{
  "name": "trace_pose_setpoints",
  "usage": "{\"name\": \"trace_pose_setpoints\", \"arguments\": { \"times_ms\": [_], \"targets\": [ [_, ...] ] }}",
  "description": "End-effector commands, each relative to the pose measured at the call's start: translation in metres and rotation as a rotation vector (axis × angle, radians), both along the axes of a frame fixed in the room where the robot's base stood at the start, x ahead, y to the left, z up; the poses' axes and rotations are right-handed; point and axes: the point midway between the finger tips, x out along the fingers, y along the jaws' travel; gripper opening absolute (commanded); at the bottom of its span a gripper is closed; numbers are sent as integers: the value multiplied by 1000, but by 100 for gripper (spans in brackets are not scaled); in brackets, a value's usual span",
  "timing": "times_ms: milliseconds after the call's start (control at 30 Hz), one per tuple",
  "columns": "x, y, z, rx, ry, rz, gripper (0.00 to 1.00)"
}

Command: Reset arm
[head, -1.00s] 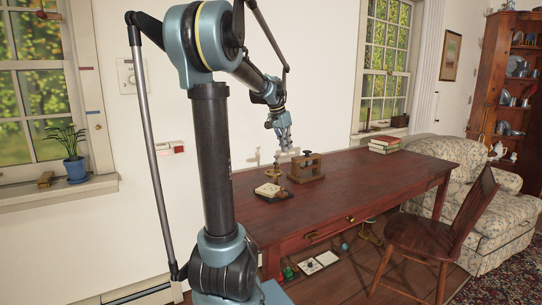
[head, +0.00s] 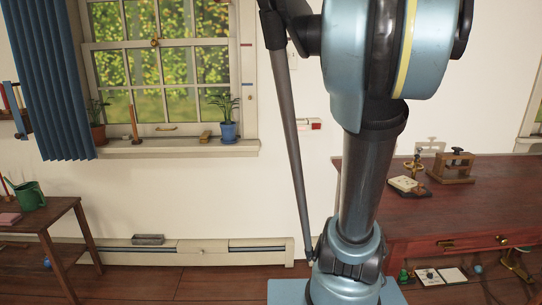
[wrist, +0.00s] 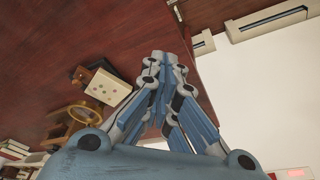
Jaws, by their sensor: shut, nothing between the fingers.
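My gripper (wrist: 165,62) shows in the wrist view, its blue and grey fingers drawn together at the tips with nothing between them. It is over or near the red-brown desk (wrist: 55,45). In the head view my arm's thick blue and black links fill the right of centre, and the gripper itself is out of that picture.
The desk (head: 450,215) stands at right, bearing a small cream-topped device (head: 407,184) and a wooden press-like box (head: 452,167). At left are a small side table (head: 50,216) with a green watering can (head: 28,196) and a windowsill (head: 180,150) with potted plants.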

Motion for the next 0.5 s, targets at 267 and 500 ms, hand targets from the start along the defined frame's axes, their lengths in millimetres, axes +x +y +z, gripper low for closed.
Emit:
{"name": "trace_pose_setpoints", "arguments": {
  "times_ms": [267, 500],
  "targets": [
    [-60, 80, -55, 18, 22, 294, 0],
    [-112, 127, -108, 31, 39, 533, 0]
  ]
}}
